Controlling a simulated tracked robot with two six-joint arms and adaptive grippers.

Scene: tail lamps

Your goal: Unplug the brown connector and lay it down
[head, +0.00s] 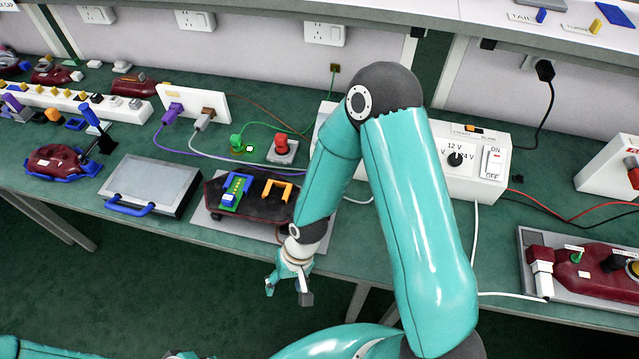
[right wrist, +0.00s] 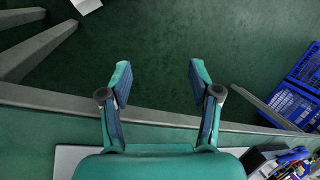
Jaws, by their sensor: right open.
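A small brown piece (head: 208,113) shows on the upright white panel (head: 222,104) at the back of the bench, beside a grey plug (head: 202,123) with a white cable. I cannot tell whether it is the brown connector itself or a socket. My right gripper (head: 287,288) hangs in front of the bench edge, pointing down, well apart from the panel. It is open and empty; in the right wrist view its two fingers (right wrist: 160,80) stand apart over the floor.
A dark red lamp on a grey plate (head: 258,229) carries green, blue and orange pieces, partly behind my right wrist. A purple plug (head: 173,111) sits in the same panel. A grey case (head: 152,184) lies at left. A power supply (head: 465,163) stands behind my arm.

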